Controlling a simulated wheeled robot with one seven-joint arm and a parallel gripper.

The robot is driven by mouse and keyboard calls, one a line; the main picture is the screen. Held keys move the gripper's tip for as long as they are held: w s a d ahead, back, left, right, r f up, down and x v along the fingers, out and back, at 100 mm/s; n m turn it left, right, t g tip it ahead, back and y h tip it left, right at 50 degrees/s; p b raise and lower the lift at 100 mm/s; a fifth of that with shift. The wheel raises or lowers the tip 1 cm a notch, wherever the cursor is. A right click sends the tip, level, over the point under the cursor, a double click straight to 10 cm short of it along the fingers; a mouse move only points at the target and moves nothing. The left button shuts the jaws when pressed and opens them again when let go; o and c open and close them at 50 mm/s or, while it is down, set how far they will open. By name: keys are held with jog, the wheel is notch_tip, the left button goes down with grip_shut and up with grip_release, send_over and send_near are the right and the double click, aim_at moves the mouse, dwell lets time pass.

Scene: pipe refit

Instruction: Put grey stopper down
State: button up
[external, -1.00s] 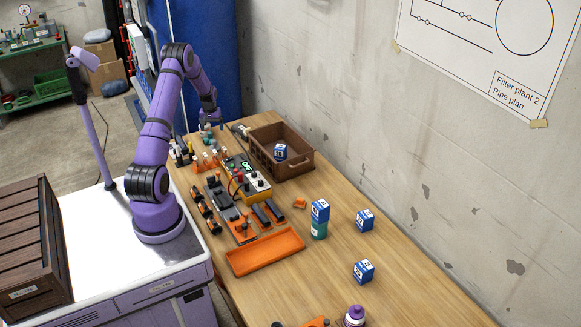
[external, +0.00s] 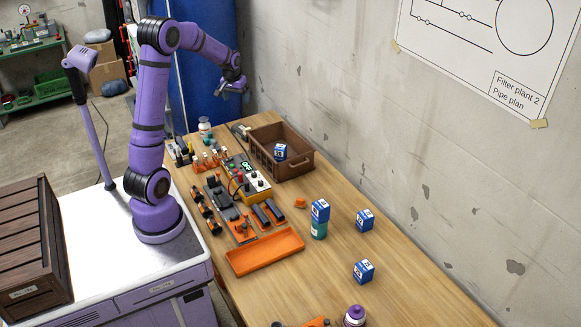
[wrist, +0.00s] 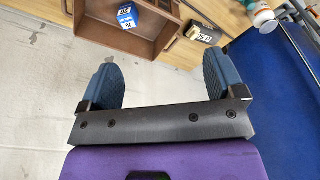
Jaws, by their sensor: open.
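My gripper (external: 234,86) is raised above the far end of the wooden table, beyond the brown crate. In the wrist view my gripper (wrist: 160,80) has its two blue fingers wide apart, with nothing between them. I cannot pick out a grey stopper for certain in either view; small parts at the far end of the table are too small to tell.
The brown crate (external: 297,168) holds a blue-and-white box (external: 280,152). A white bottle (external: 205,126) stands at the far end. An orange tray (external: 265,252), a meter (external: 244,180) and several small parts crowd the left side. The wall bounds the right.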

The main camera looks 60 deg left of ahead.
jog(key=s+d+r+m+t, duration=0.1)
jog(key=s+d+r, duration=0.25)
jog(key=d, duration=0.25)
jog(key=s+d+r+m, duration=0.2)
jog(key=d+r, duration=0.2)
jog(key=d, duration=0.3)
jog(key=s+d+r+m+t, duration=0.1)
jog(key=s+d+r, duration=0.25)
jog(key=d, duration=0.25)
jog(key=s+d+r+m, duration=0.1)
jog(key=s+d+m, duration=0.1)
jog(key=s+d, duration=0.4)
jog(key=s+d+r+m+t+h, duration=0.1)
jog(key=s+d+m, duration=0.1)
jog(key=s+d, duration=0.4)
jog(key=s, duration=0.5)
jog(key=shift+d+t, duration=0.3)
